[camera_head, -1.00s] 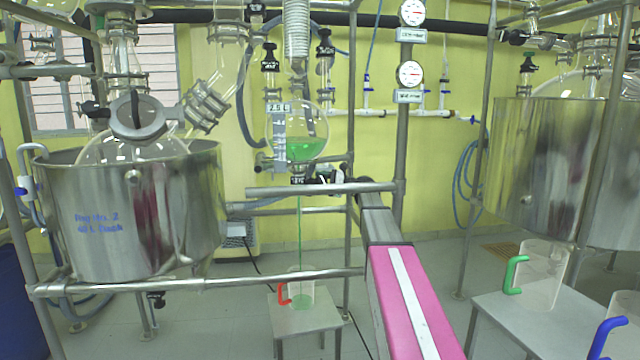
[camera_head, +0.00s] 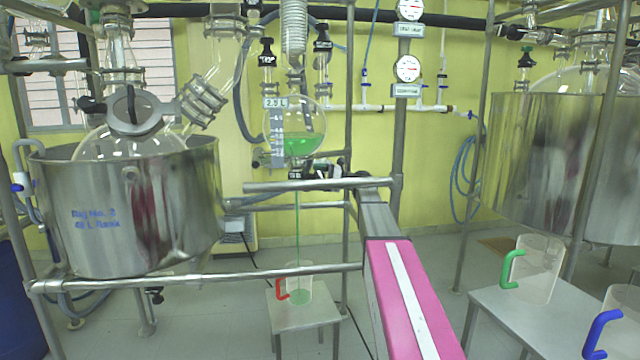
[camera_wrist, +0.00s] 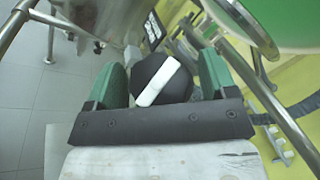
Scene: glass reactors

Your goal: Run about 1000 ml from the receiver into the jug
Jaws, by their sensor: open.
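The receiver (camera_head: 314,117) is a round glass flask labelled 2.5 L, hung on the frame, with green liquid (camera_head: 297,144) in its lower part. A thin green stream (camera_head: 298,225) runs from its outlet down into a clear jug with a red handle (camera_head: 281,289). The jug stands upright on a small table, with a little green at its bottom. My gripper (camera_wrist: 160,78) is open; in the wrist view its green fingers stand either side of a black round knob with a white bar (camera_wrist: 157,82). In the head view my gripper (camera_head: 328,172) is small beside the outlet valve.
A steel vessel (camera_head: 85,215) stands at left and another (camera_head: 545,165) at right. Frame rails (camera_head: 200,282) cross before the jug's table (camera_head: 303,318). A green-handled jug (camera_head: 540,270) and a blue-handled jug (camera_head: 600,330) stand on a table at right.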

